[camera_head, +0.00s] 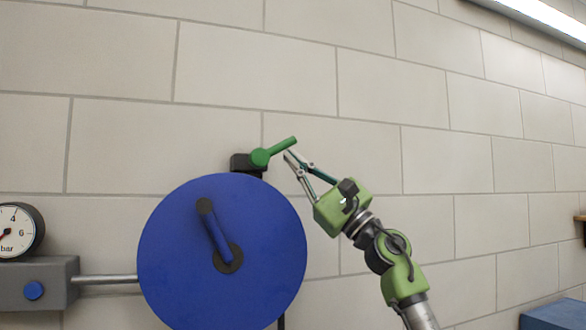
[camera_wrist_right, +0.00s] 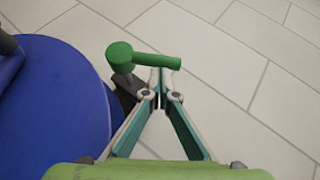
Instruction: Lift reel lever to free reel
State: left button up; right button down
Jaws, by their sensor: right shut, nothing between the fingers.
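The blue reel (camera_head: 180,270) is a large round disc with a dark blue crank handle, in front of the wall. The green reel lever (camera_head: 276,151) sits on a black block (camera_head: 241,163) at the reel's upper right and points up and to the right. My right gripper (camera_head: 289,154) is shut and empty, its fingertips just below the lever's arm. In the right wrist view the lever (camera_wrist_right: 150,59) lies across the picture beyond the fingertips (camera_wrist_right: 159,72). I cannot tell whether the fingertips touch it. The reel's edge (camera_wrist_right: 60,105) fills the left there. My left gripper is not in view.
A pressure gauge (camera_head: 17,231) and a grey box (camera_head: 38,283) with a blue knob stand at the left, joined to the reel by a metal rod (camera_head: 105,279). A blue object (camera_head: 556,314) is at the lower right. The wall right of the lever is clear.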

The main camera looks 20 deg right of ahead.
aim_at(289, 139)
jog(key=r+n+g+p, duration=0.1)
jog(key=n+g, duration=0.1)
jog(key=r+n+g+y+p, duration=0.1)
jog(key=r+n+g+p, duration=0.1)
jog(key=shift+s+a+n+g, duration=0.2)
jog(key=shift+n+g, duration=0.1)
jog(key=shift+n, duration=0.1)
jog(key=shift+r, duration=0.2)
jog(key=shift+w+a+r+p, duration=0.1)
jog(key=shift+a+r+p, duration=0.25)
jog(key=shift+p, duration=0.15)
jog(key=shift+a+r, duration=0.2)
jog(key=shift+r, duration=0.1)
jog(key=shift+f, duration=0.15)
